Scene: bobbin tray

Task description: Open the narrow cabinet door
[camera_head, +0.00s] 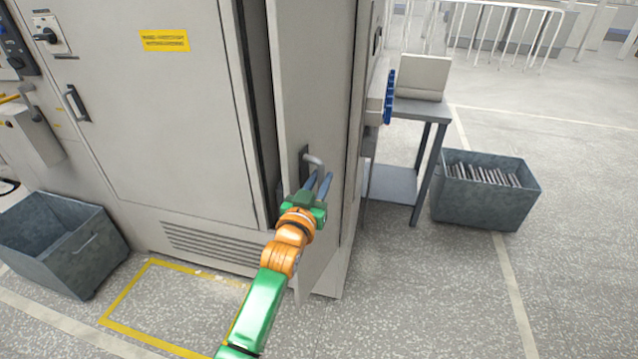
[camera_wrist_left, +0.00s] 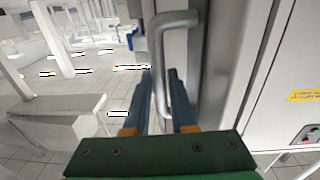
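The narrow cabinet door (camera_head: 312,90) is a tall grey panel that stands ajar, with a dark gap along its left side. Its grey bar handle (camera_head: 314,160) sits low on the panel and shows large in the left wrist view (camera_wrist_left: 158,60). My left gripper (camera_head: 318,184) is at the handle. In the left wrist view its two blue-grey fingers (camera_wrist_left: 160,85) lie on either side of the bar, close against it, so it looks shut on the handle. My right gripper is in neither view.
The wide cabinet door (camera_head: 180,110) left of the gap is closed. A grey bin (camera_head: 75,255) stands at the lower left. A small table (camera_head: 420,108) and a bin of metal parts (camera_head: 480,205) stand to the right. The floor in front is clear.

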